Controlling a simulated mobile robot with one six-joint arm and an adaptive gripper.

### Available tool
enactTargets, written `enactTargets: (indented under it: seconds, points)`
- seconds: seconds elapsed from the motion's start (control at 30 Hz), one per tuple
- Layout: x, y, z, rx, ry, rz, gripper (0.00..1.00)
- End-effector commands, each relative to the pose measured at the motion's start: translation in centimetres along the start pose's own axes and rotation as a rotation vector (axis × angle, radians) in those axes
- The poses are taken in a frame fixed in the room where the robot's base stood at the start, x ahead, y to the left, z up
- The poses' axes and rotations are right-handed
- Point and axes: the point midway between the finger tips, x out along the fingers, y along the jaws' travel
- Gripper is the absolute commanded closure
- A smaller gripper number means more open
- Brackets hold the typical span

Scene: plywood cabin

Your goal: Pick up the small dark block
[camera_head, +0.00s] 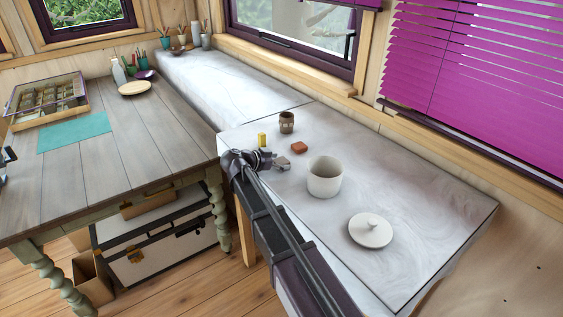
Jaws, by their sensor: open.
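No block that is clearly dark stands out on the white marbled counter (395,180). A small reddish-brown block (299,147) lies there, with a small upright yellow block (262,139) to its left. Behind them stands a small dark brown cup-like piece with a lighter band (287,122). My gripper (284,163) is open, low over the counter's left part, in front of the reddish-brown and yellow blocks. Nothing shows between its fingers, which are small in the picture. My gripper and arm hide part of the counter's near left edge.
A white pot (325,179) stands open just right of my gripper. Its round knobbed lid (370,231) lies nearer, toward the front. The counter's right side is clear. A wooden table (150,150) with a teal mat (75,132) and divided box stands left. Purple blinds hang above the counter.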

Motion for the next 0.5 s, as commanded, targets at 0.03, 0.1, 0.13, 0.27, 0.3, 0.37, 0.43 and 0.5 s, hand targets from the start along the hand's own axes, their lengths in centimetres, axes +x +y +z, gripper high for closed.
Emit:
enactTargets:
  seconds: [0.03, 0.1, 0.13, 0.27, 0.3, 0.37, 0.43, 0.5]
  points:
    - [0.01, 0.01, 0.0, 0.0, 0.0, 0.0, 0.0]
    - [0.02, 0.01, -0.01, 0.0, 0.0, 0.0, 0.0]
    - [0.02, 0.02, -0.01, 0.0, 0.0, 0.001, 0.03]
    - [0.03, 0.03, -0.01, 0.0, 0.0, 0.001, 0.42]
    - [0.04, 0.03, -0.01, 0.0, 0.0, 0.001, 0.53]
    - [0.04, 0.04, -0.01, 0.0, 0.0, 0.001, 0.71]
    - [0.05, 0.03, -0.01, 0.0, 0.0, 0.001, 0.91]
    - [0.06, 0.04, -0.03, 0.0, 0.0, 0.001, 0.91]
